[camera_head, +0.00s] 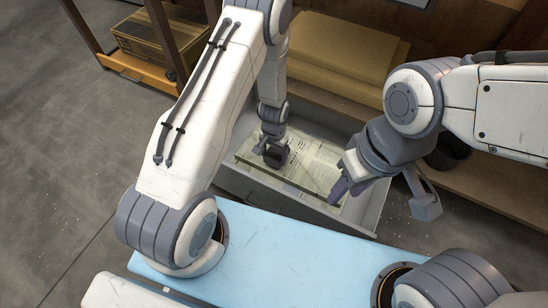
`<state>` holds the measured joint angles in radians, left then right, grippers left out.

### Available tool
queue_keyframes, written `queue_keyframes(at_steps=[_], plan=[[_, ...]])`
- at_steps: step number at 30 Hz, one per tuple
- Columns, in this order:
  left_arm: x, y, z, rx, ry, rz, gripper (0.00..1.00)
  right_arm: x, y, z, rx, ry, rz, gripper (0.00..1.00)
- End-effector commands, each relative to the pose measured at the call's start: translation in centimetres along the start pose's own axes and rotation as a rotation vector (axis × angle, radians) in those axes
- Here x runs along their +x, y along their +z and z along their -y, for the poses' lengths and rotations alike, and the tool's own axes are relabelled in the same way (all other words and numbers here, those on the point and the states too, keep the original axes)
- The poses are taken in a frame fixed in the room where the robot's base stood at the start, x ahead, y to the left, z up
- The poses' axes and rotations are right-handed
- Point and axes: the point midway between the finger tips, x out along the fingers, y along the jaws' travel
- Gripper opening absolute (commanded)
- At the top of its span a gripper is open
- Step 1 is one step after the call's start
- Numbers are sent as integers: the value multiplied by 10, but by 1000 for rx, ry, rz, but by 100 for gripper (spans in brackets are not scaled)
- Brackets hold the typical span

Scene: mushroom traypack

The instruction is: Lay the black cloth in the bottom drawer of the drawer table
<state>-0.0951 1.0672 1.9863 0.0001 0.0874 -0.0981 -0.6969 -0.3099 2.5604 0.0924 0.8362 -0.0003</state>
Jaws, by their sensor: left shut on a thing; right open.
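A grey drawer (372,207) is pulled open in the middle of the view. A pale, printed flat item (310,160) lies inside it. My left gripper (276,156) is down inside the drawer, over the left part of the flat item. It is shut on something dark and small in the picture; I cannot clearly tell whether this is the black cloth. My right gripper (385,200) is open and empty at the right side of the drawer, its fingers wide apart. No spread black cloth shows. My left arm hides part of the drawer's left side.
A light blue surface (270,262) lies in front of the drawer. Brown cardboard boxes (345,45) stand behind it on a wooden shelf (490,190). A black container (450,152) sits on the right. A wooden rack with a box (150,38) stands at the upper left; grey floor is clear.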

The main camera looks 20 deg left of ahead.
Motion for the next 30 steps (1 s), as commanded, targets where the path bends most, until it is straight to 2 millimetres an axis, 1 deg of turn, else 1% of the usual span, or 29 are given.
queue_keyframes(at_steps=[6,18,21,22,23,24,30], plan=[[-1,0,0,0,0,-1,0,-1,0,0,0,0,-1,42],[11,0,0,0,0,0,0,3,0,0,0,0,-1,42],[11,0,0,0,0,-1,0,3,0,0,0,0,-1,42],[11,0,0,0,0,-1,87,3,0,0,0,0,-1,42],[11,0,0,0,0,-1,99,3,0,0,0,0,-1,42],[11,0,0,0,0,-1,100,3,0,0,0,0,-1,42],[10,0,0,0,0,-1,100,2,0,0,0,0,-1,42]])
